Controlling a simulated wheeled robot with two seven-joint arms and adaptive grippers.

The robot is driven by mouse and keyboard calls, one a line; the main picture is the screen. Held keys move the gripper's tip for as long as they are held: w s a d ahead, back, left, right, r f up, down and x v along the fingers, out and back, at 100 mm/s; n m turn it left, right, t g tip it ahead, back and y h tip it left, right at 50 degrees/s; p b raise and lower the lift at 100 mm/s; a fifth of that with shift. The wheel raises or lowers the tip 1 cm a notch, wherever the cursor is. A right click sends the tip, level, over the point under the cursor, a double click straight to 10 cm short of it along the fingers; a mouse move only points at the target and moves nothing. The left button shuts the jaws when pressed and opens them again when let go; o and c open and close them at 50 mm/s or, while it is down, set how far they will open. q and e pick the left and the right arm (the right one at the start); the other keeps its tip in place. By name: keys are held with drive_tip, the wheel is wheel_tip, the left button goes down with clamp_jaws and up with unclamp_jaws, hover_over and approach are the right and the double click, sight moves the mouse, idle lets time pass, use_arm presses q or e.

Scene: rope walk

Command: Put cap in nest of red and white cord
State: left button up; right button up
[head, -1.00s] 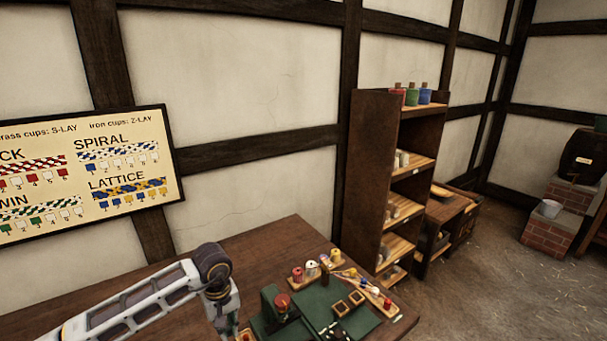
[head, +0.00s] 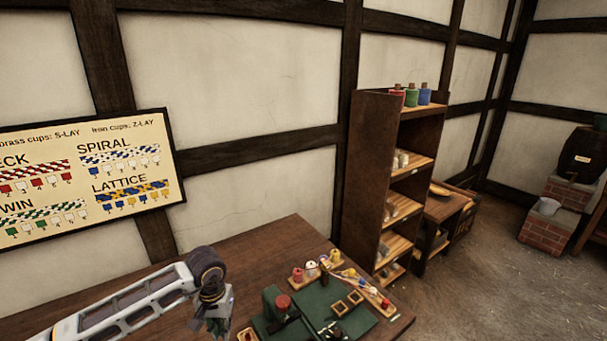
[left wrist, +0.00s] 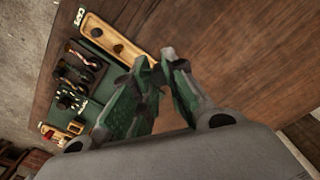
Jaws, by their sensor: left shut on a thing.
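My left gripper (head: 214,322) is above the left part of the bench in the head view. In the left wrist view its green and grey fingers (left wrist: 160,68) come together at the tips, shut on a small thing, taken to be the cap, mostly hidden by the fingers. A wooden tray labelled CAPS (left wrist: 108,41) lies beyond the fingertips, with dark round spots on it. My right gripper is out of view.
A red-topped fixture (head: 283,302) stands on the mat's left side. A rack of spools (head: 311,269) and a slanted strip with small coloured pieces (head: 362,287) lie behind and right. Tall shelves (head: 372,190) stand beyond. The bench's back left (head: 270,245) is clear.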

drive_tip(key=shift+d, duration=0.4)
use_arm(q)
drive_tip(key=shift+f, duration=0.1)
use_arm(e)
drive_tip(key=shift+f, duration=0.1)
use_arm(q)
drive_tip(key=shift+f, duration=0.15)
wheel_tip(320, 180, down, 3)
drive_tip(key=b, duration=0.3)
drive_tip(key=shift+f+b, duration=0.6)
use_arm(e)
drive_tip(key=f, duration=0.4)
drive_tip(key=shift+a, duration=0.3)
use_arm(q)
drive_tip(key=shift+w, duration=0.1)
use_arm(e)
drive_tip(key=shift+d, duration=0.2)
